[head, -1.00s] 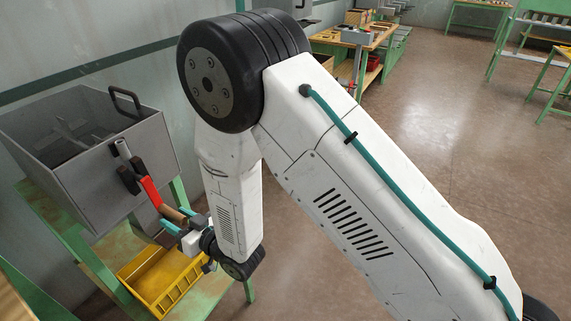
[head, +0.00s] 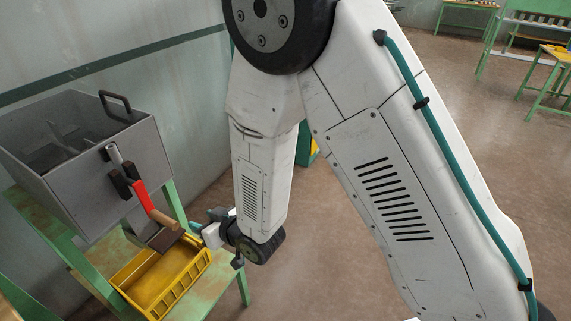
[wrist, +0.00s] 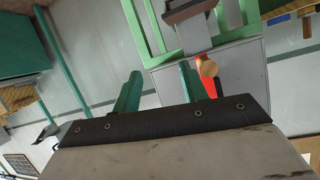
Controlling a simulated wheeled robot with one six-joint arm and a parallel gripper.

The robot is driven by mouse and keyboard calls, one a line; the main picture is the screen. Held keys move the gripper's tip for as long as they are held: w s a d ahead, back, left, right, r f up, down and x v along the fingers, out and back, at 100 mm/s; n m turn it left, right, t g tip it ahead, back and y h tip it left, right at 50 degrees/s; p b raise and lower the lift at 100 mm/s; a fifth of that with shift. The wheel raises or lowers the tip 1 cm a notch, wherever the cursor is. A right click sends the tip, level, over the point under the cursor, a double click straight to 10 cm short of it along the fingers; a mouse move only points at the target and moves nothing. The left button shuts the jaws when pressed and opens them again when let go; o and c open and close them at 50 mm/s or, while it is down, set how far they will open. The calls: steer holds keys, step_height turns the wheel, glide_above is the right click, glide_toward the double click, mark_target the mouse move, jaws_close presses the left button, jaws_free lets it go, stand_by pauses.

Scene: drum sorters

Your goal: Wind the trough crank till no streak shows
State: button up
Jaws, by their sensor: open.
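The trough (head: 85,170) is an open grey metal box at the left of the head view. Its crank (head: 143,196) is on the front wall, with a red arm sloping down to a wooden handle (head: 168,220). Grey paddle shapes show inside; I cannot make out a streak. My gripper (head: 197,228) is open, just right of the handle and apparently apart from it. In the wrist view my gripper (wrist: 160,82) has its two teal fingers spread and empty. The round handle end (wrist: 208,68) and red arm lie just right of the right finger there.
A yellow crate (head: 128,294) stands on the green-framed bench (head: 229,284) below the trough. A brown spout (head: 164,240) hangs above it, close to the handle. A black loop handle (head: 122,97) rises from the trough's rim. Open floor lies to the right.

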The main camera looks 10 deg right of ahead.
steer(key=d+r+m+g+h, duration=0.1)
steer(key=d+r+h, duration=0.2)
steer(key=d+r, duration=0.4)
steer(key=d+r+m+g+h, duration=0.1)
steer(key=d+r+m+h, duration=0.1)
steer(key=d+r, duration=0.6)
steer(key=shift+s+d+r+g+h, duration=0.25)
steer(key=shift+d+h, duration=0.65)
steer(key=shift+d, duration=1.95)
steer(key=shift+f+g, duration=0.15)
steer(key=shift+g, duration=0.1)
